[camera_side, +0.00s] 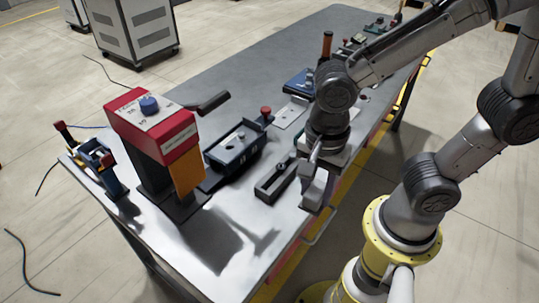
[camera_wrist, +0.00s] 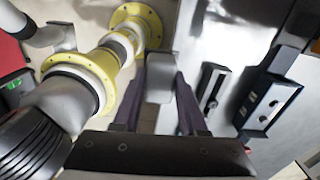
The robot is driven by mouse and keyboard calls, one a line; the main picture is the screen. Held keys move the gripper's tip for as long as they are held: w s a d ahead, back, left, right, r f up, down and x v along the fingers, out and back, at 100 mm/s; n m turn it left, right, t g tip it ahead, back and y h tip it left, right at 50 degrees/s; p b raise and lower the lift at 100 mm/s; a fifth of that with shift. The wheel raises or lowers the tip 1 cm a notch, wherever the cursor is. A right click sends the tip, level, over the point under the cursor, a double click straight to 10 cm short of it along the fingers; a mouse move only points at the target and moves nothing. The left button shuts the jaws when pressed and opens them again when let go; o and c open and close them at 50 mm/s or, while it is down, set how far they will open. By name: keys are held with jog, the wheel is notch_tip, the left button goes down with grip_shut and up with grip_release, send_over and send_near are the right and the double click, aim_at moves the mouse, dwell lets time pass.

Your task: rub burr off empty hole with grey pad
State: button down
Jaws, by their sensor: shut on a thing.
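My gripper (camera_side: 314,172) is over the near right edge of the table, pointing down. In the wrist view its two dark fingers (camera_wrist: 160,72) are shut on a light grey block, seemingly the grey pad (camera_wrist: 160,88). The block also shows below the fingers in the side view (camera_side: 314,193). A dark blue fixture (camera_side: 232,145) with a pale top stands to the left, apart from my gripper. In the wrist view the fixture (camera_wrist: 268,102) shows small dark round spots on its face. I cannot tell which is the empty hole, and no burr is visible.
A dark slotted holder (camera_side: 275,181) lies between the fixture and my gripper. A tall red-topped unit (camera_side: 152,124) with an orange plate stands left. A red-knobbed part (camera_side: 265,115) and a metal plate (camera_side: 291,113) lie behind. The table's front (camera_side: 215,235) is bare.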

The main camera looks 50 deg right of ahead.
aim_at(316, 190)
notch_tip(316, 190, up, 18)
jog(key=w+r+n, duration=0.3)
jog(key=w+n, duration=0.4)
jog(key=w, duration=0.6)
jog(key=w+d+f+n, duration=0.2)
jog(key=w+d+n, duration=0.25)
jog(key=w, duration=0.35)
jog(key=w+d+f+n, duration=0.1)
jog(key=w+d+n, duration=0.2)
jog(key=w+n, duration=0.45)
notch_tip(316, 190, down, 18)
jog(key=w+m, duration=0.1)
jog(key=shift+m, duration=0.3)
jog(key=shift+f, duration=0.1)
jog(key=shift+f, duration=1.9)
jog(key=shift+w, duration=0.1)
